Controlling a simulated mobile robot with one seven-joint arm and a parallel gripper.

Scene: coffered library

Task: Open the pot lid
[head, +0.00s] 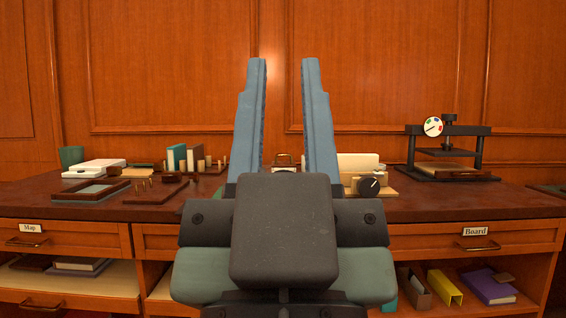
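I cannot make out a pot or a pot lid in the head view. My gripper (284,64) stands upright in the middle of the picture, in front of the desk. Its two blue fingers are wide apart with nothing between them. The gripper body and fingers hide the middle of the desk (423,209) and part of what stands there. A small object (284,163) shows between the fingers, at the back of the desktop; I cannot tell what it is.
A black press (448,130) with a coloured dial stands at the right. A black-knobbed device (370,184) is right of my gripper. Trays (92,191), books (177,157) and wooden pegs crowd the left. Below are drawers (65,240) and open shelves. A panelled wall (170,60) closes the back.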

